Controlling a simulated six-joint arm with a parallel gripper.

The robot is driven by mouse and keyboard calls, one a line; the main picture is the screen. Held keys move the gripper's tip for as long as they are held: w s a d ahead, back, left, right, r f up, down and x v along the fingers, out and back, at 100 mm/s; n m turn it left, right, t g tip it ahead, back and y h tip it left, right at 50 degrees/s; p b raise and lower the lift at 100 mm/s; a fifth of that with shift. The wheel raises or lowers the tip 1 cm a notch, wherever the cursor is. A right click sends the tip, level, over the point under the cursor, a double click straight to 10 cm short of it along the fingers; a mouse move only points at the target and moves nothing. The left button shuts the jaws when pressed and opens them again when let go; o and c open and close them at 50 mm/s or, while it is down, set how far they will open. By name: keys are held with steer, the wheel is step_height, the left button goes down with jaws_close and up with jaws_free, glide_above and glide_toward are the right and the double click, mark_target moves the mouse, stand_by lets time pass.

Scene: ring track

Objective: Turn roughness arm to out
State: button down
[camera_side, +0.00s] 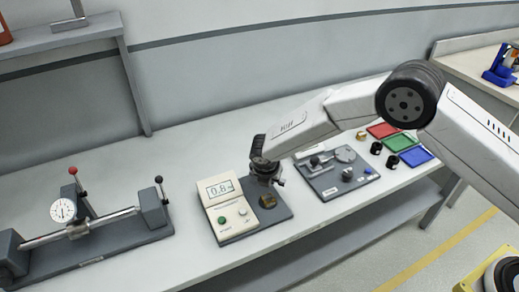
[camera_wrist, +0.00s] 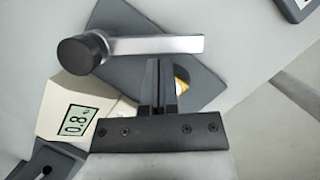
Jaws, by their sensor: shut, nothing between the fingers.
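The roughness tester (camera_side: 222,209) is a cream box with a display reading 0.8 on a dark plate; its display also shows in the wrist view (camera_wrist: 78,121). The roughness arm (camera_wrist: 155,45) is a flat silver bar with a round dark knob (camera_wrist: 82,54) at its left end. In the side view my gripper mostly hides the arm. My gripper (camera_wrist: 159,64) is shut and empty, its fingertips beside the bar's lower edge in the wrist view; I cannot tell if they touch. In the side view my gripper (camera_side: 266,176) is over the plate. A brass part (camera_side: 267,201) sits below it.
A fixture with a dial gauge (camera_side: 63,210) stands at the left. Another grey plate with a silver device (camera_side: 338,172) lies to the right, then small black and brass parts and red, green and blue trays (camera_side: 401,142). The bench front between the fixtures is clear.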

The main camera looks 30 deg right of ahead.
steer(key=shift+d+n, duration=0.25)
steer(key=shift+n, duration=0.15)
steer(key=n, duration=0.1)
steer(key=w+d+n+y, duration=0.1)
steer(key=n, duration=0.1)
steer(key=shift+d+t, duration=0.25)
steer(key=shift+t, duration=0.15)
steer(key=n, duration=0.1)
steer(key=w+d+n+y, duration=0.1)
steer(key=n, duration=0.1)
steer(key=shift+w+d+t, duration=0.2)
steer(key=shift+t, duration=0.1)
steer(key=shift+w+d, duration=0.4)
steer(key=shift+w, duration=0.35)
steer(key=shift+w+d, duration=0.2)
steer(key=shift+w, duration=0.75)
steer(key=shift+s+d, duration=0.1)
steer(key=shift+s, duration=0.15)
